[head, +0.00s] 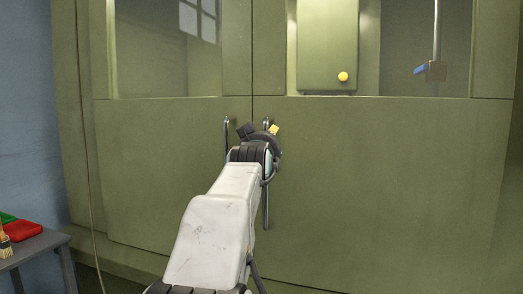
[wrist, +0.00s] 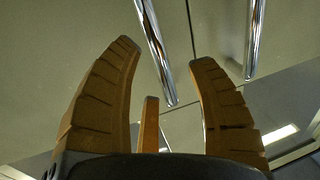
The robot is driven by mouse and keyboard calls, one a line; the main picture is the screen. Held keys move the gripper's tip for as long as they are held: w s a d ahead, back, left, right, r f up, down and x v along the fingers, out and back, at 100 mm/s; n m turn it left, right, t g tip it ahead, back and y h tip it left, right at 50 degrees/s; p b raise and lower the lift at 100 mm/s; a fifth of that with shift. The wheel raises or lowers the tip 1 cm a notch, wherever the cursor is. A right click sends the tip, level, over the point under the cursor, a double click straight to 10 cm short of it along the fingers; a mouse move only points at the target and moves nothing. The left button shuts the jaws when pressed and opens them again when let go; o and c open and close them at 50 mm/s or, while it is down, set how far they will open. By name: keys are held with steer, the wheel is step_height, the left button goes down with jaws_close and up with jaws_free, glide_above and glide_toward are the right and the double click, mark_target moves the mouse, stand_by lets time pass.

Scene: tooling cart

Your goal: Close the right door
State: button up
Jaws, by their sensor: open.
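The right door (head: 390,190) is a large olive-green panel with a window in its upper part. It meets the left door (head: 165,165) at a thin upright seam, and I see no clear gap there. The right door's handle (head: 266,205) is an upright chrome bar, partly hidden behind my gripper (head: 260,129). In the wrist view my gripper (wrist: 163,55) is open and empty. One chrome bar (wrist: 157,55), seemingly the right door's handle, shows between the fingertips. I cannot tell whether they touch it. The other bar (wrist: 254,35) is outside the fingers at right.
The left door's handle (head: 226,140) stands close to the left of my gripper. A grey table (head: 38,244) with a red item (head: 23,230) stands at lower left.

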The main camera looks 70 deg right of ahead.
steer(key=v, duration=0.9)
stand_by(0.6)
